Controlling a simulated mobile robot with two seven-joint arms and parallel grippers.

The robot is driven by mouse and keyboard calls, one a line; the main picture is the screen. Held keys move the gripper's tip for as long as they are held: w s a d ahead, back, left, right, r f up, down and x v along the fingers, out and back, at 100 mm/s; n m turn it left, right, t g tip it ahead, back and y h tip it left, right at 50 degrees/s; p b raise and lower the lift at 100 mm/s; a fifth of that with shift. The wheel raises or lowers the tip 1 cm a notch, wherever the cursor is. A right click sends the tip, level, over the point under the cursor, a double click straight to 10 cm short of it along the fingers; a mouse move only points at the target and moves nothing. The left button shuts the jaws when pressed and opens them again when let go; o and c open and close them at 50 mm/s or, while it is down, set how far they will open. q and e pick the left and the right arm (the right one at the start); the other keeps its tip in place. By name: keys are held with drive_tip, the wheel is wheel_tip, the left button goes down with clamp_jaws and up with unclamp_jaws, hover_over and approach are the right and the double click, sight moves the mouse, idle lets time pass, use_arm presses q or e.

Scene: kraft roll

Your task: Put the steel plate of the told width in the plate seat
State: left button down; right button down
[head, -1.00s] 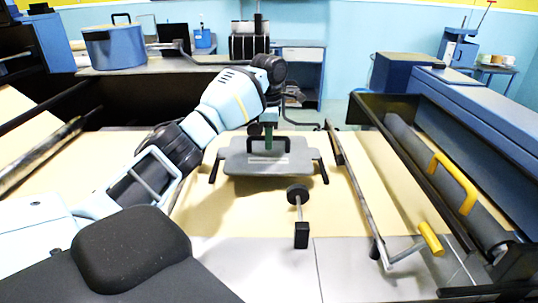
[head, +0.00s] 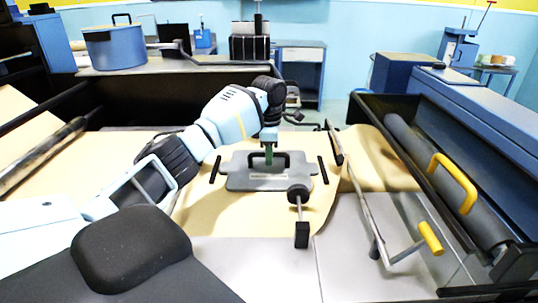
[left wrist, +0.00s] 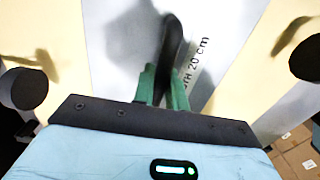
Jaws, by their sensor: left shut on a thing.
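The grey steel plate (head: 245,183) lies low over the kraft paper, between two short black bars (head: 216,170) (head: 323,170). It looks level; whether it is fully down cannot be told. In the left wrist view the plate (left wrist: 115,45) bears print ending in "20 cm". My left gripper (head: 269,147) is above the plate, its green fingers shut on the plate's black handle (left wrist: 174,45). The plate seat itself is not clearly seen beneath the plate. My right gripper is not in view.
A black-knobbed rod (head: 298,195) stands in front. A yellow-gripped crank (head: 430,238) and grey roller (head: 410,135) are at right.

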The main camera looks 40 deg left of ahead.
use_arm(q)
drive_tip(key=shift+r, duration=0.1)
drive_tip(key=c, duration=1.8)
unclamp_jaws()
drive_tip(key=o, duration=0.4)
wheel_tip(320, 180, up, 12)
